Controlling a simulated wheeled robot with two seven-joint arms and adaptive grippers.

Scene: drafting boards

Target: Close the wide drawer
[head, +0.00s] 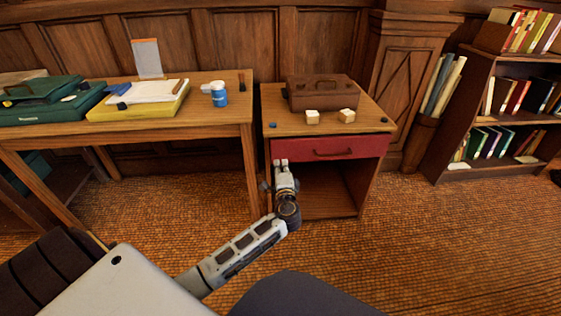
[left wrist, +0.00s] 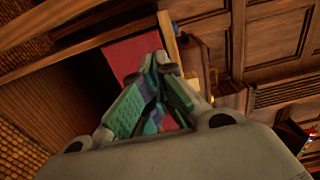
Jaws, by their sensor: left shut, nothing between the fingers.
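The wide drawer has a red front (head: 350,146) with a dark handle (head: 333,153), just under the top of a small wooden cabinet. The front sits close below the tabletop edge; I cannot tell whether a small gap is left behind it. My left gripper (head: 281,163) is shut and empty, with its tips at the left end of the red front, left of the handle. In the left wrist view the green-padded fingers (left wrist: 155,75) meet in front of the red front (left wrist: 130,52); contact is not clear. My right gripper is not in view.
The cabinet top (head: 280,110) bears a brown case (head: 320,92), two pale blocks and small blue items. Below the drawer is an open compartment (head: 325,185). A long desk (head: 190,115) stands left, a bookshelf (head: 455,120) right. Carpet in front is clear.

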